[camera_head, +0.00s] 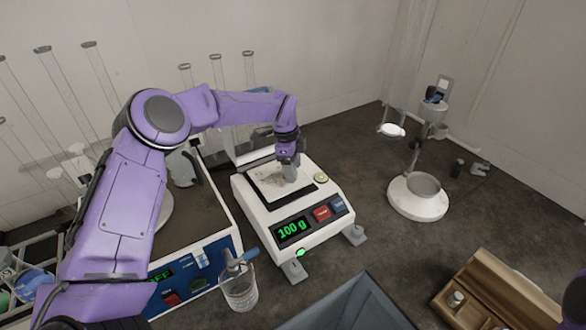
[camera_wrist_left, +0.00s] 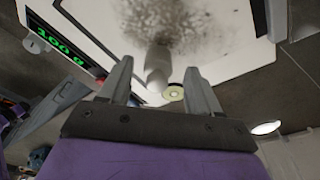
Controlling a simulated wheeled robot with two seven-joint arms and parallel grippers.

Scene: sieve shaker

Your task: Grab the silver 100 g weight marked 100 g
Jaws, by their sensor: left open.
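The silver weight (camera_wrist_left: 157,72) stands on the balance's pan, seen from above in the left wrist view; its marking cannot be read. My left gripper (camera_wrist_left: 158,66) is open, with one finger on each side of the weight and a gap to each. In the head view my left gripper (camera_head: 289,172) is low over the balance (camera_head: 322,232) and hides the weight. The balance's green display reads 100 g. My right gripper is not in view.
A wooden box (camera_head: 490,290) with a small metal weight (camera_head: 457,298) lies at the lower right. A blue-grey bin (camera_head: 350,303) is at the bottom. A white-based stand (camera_head: 418,197) is to the right.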

